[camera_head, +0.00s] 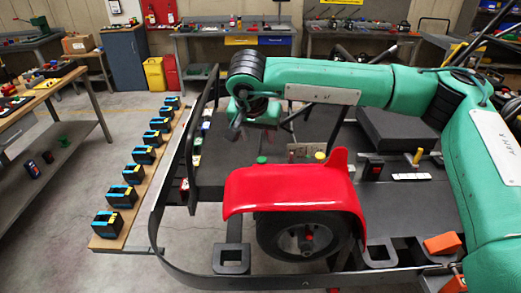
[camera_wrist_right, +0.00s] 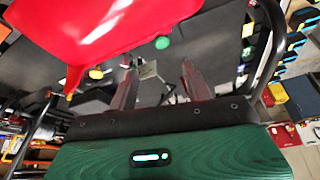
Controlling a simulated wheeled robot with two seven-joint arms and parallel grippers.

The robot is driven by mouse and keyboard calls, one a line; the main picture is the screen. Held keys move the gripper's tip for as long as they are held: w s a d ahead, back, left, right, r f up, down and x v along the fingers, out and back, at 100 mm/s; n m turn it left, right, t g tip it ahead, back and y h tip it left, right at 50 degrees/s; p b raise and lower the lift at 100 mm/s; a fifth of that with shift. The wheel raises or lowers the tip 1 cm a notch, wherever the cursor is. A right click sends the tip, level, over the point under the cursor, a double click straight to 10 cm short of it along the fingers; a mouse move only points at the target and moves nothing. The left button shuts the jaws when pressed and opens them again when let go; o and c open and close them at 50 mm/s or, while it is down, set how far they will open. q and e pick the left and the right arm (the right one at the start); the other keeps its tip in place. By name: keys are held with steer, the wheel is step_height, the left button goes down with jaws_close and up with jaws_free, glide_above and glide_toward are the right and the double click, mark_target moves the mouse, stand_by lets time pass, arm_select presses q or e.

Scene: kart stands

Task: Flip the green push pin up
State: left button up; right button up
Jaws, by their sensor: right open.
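The green push pin (camera_head: 261,160) shows as a small green cap on the dark kart deck, just behind the red fender. In the right wrist view the green push pin (camera_wrist_right: 162,42) is ahead of the fingers, near the fender's edge. My right gripper (camera_head: 238,132) hangs from the green arm, up and to the left of the pin in the head view. In the right wrist view its two fingers (camera_wrist_right: 160,85) are spread apart, with no object held between them. Whether the pin is up or down is too small to tell. My left gripper does not show.
The red fender (camera_head: 290,190) arches over a wheel (camera_head: 305,235) in front of the pin. A yellow knob (camera_head: 320,155) stands to the pin's right. Black tubular rails edge the kart. A wooden board (camera_head: 130,225) with several black-and-blue boxes lies left.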

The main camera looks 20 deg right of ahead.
mark_target(262, 159)
steer(key=p+x, duration=0.1)
steer(key=x, duration=0.3)
steer(key=shift+w+f, duration=0.1)
steer(key=shift+w, duration=0.15)
steer(key=p+x, duration=0.2)
steer(key=x, duration=0.3)
steer(key=shift+f, duration=0.2)
steer(key=shift+w+d+f, duration=0.1)
steer(key=shift+f, duration=0.2)
steer(key=shift+w+f, duration=0.1)
steer(key=shift+f, duration=0.1)
steer(key=c, duration=1)
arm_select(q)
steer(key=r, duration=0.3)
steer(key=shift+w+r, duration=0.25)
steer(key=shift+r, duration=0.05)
arm_select(e)
jaws_close()
